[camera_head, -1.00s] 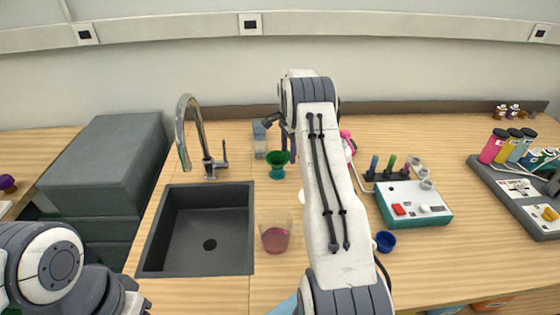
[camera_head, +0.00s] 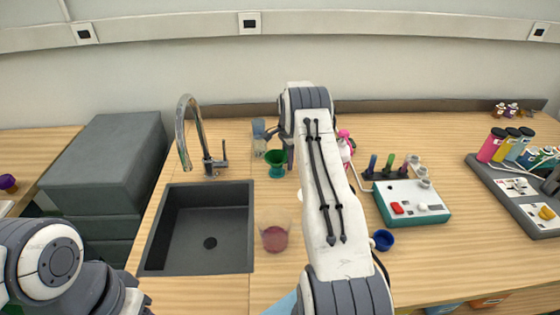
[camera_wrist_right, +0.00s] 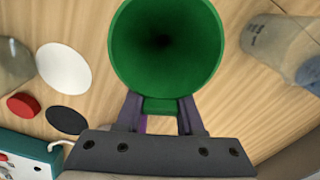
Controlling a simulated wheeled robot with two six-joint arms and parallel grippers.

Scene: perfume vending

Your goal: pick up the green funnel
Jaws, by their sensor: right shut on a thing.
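The green funnel (camera_head: 275,161) is near the back of the counter, right of the tap, in the head view. In the right wrist view, its wide round mouth (camera_wrist_right: 165,45) faces the camera and its dark inner hole shows. My right gripper (camera_wrist_right: 160,106) is shut on the tab at the funnel's rim with its purple fingers. In the head view, my right arm hides most of this gripper. Whether the funnel touches anything below it cannot be told. My left arm shows at the lower left of the head view; its fingers cannot be made out.
A clear beaker with pink liquid (camera_head: 274,238) stands in front of the funnel. The dark sink (camera_head: 209,222) and the tap (camera_head: 191,135) are to the left. A teal-and-white device (camera_head: 413,202) and a small blue cup (camera_head: 384,240) are right of my arm.

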